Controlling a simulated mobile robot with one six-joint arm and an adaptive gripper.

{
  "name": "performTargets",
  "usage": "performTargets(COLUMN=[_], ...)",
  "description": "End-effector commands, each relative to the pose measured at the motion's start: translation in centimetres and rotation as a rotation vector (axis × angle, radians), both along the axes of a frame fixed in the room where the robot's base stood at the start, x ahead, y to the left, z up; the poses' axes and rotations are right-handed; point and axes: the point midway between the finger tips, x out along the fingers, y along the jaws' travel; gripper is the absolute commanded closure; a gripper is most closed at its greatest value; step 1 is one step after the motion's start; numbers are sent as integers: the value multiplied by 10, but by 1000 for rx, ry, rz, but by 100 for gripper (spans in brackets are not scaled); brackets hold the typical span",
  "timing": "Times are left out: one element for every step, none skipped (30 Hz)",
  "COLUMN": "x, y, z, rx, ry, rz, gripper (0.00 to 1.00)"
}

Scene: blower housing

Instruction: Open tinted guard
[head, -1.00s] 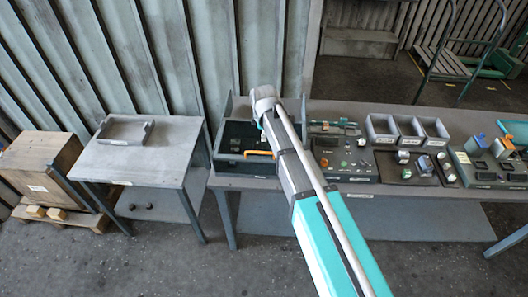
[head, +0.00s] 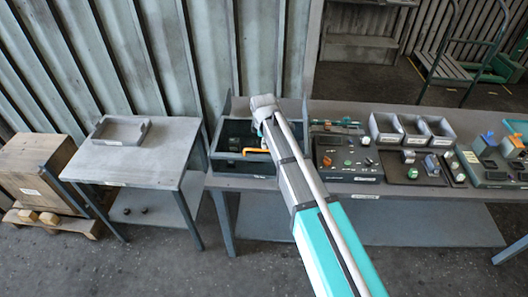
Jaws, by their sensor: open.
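An open-topped dark grey housing (head: 228,158) stands at the left end of the long bench. An orange handle-like bar (head: 257,151) shows at its front right. I cannot make out a tinted guard as a separate part; my arm covers the right side of the housing. My gripper (head: 258,130) is at the end of my arm, over the housing and just above and behind the orange bar. Its fingers are small and mostly hidden by my wrist, and I cannot tell whether it touches anything.
Right of the housing, the long bench (head: 400,191) carries a control panel (head: 342,160), grey bins (head: 414,130) and small parts. A side table (head: 135,168) with a grey tray (head: 121,130) stands left, beside a wooden crate (head: 33,165). A corrugated wall is behind.

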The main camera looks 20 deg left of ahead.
Motion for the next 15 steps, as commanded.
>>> performTargets(x=[1,2,2,3,3,4,4,5,5,6,6,7,7,7,8], y=[0,0,1,1,1,1,1,1,1,1,2,2,2,2,2], z=[-8,-10,-14,-16,-18,-21,-23,-26,-29,-31,-33,-36,-38,-40,-42], rx=[0,0,0,0,0,0,0,0,0,0,0,0,0,0,0], ry=[0,0,0,0,0,0,0,0,0,0,0,0,0,0,0], rz=[0,0,0,0,0,0,0,0,0,0,0,0,0,0,0], gripper=[49,49,49,49,49,49,49,49,49,49,49,49,49,49,49])
